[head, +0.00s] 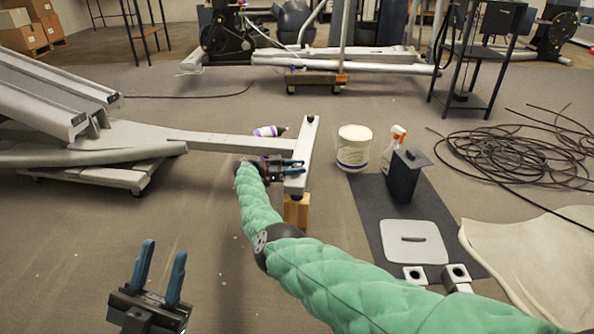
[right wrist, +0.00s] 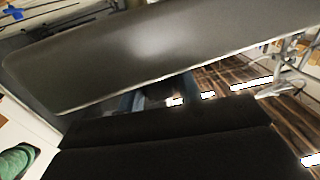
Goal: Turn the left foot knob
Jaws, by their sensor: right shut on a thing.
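The machine's light grey foot crossbar (head: 305,143) lies at the end of its long rail and rests near a wooden block (head: 296,212). My right gripper (head: 297,166), at the end of the green-sleeved arm, is at the near end of this crossbar. In the right wrist view its blue fingers (right wrist: 158,95) reach in beneath a broad grey bar (right wrist: 170,50) and are shut on a small dark thing, apparently the left foot knob. The knob is mostly hidden. My left gripper (head: 160,275) is open and empty over bare floor at the lower left.
A white bucket (head: 354,148), a spray bottle (head: 394,145) and a black box (head: 405,177) stand right of the crossbar by a dark mat (head: 372,205). A purple-and-white bottle (head: 268,131) lies behind the rail. Coiled cable (head: 515,160) covers the right floor.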

